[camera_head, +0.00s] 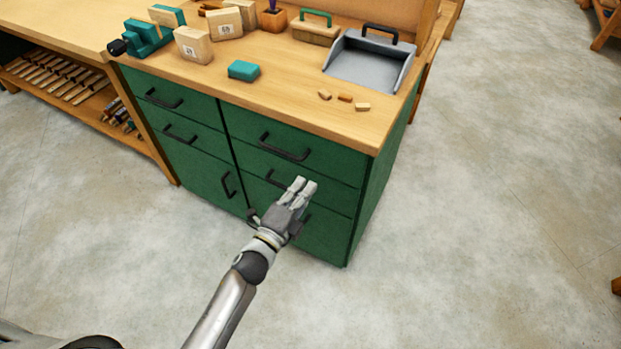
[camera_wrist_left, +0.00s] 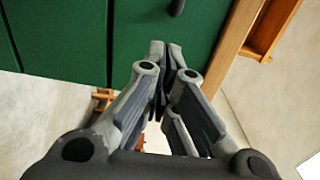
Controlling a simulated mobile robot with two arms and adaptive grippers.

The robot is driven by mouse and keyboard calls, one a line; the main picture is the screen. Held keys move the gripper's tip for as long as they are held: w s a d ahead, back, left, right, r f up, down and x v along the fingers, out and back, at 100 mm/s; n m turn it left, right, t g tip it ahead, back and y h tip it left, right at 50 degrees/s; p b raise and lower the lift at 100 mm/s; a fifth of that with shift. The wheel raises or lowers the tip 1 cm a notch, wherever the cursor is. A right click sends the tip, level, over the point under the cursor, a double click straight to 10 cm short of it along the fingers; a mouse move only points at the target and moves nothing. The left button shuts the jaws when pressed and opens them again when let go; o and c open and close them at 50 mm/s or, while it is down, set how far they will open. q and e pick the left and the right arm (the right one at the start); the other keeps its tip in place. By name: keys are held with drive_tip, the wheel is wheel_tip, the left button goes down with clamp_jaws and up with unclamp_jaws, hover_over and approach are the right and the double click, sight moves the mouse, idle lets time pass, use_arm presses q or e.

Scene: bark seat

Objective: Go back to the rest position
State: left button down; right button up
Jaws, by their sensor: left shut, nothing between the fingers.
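My left gripper (camera_head: 301,187) is in front of the green cabinet (camera_head: 197,170), at about the height of its lower right drawers. It is shut and empty, and its fingers point toward the cabinet front. In the left wrist view the fingertips (camera_wrist_left: 165,50) come together before a green panel, with nothing between them. I cannot tell whether they touch the cabinet. The gripper hides part of a lower drawer and its handle. My right gripper is not in view.
A shelf with tools (camera_head: 70,80) stands left. The floor (camera_head: 470,220) right of the cabinet is clear.

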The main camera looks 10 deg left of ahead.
use_arm(q)
drive_tip(key=shift+v, duration=2.75)
drive_tip(key=s+a+f+n+g+y+p, duration=0.1)
drive_tip(key=s+a+f+n+g, duration=0.2)
drive_tip(key=f, duration=0.6)
drive_tip(key=s+a+f+n+g+y+p, duration=0.15)
drive_tip(key=s+f+n, duration=0.3)
drive_tip(key=f, duration=0.45)
drive_tip(key=s+a+f+n+g+y, duration=0.25)
drive_tip(key=s+f, duration=0.25)
drive_tip(key=f, duration=0.4)
drive_tip(key=s+a+f+n+g, duration=0.2)
drive_tip(key=s+f+n+g, duration=0.1)
drive_tip(key=s, duration=0.6)
drive_tip(key=s+a+f+n+g+p, duration=0.1)
drive_tip(key=s+a+f+n+g, duration=0.1)
drive_tip(key=s+f, duration=0.4)
drive_tip(key=s+a+f+n+g+y, duration=0.1)
drive_tip(key=s+f+n+g, duration=0.3)
drive_tip(key=s, duration=0.8)
drive_tip(key=shift+s+a+f+n+p, duration=0.25)
drive_tip(key=shift+a+n+p, duration=0.05)
drive_tip(key=shift+a+p, duration=0.1)
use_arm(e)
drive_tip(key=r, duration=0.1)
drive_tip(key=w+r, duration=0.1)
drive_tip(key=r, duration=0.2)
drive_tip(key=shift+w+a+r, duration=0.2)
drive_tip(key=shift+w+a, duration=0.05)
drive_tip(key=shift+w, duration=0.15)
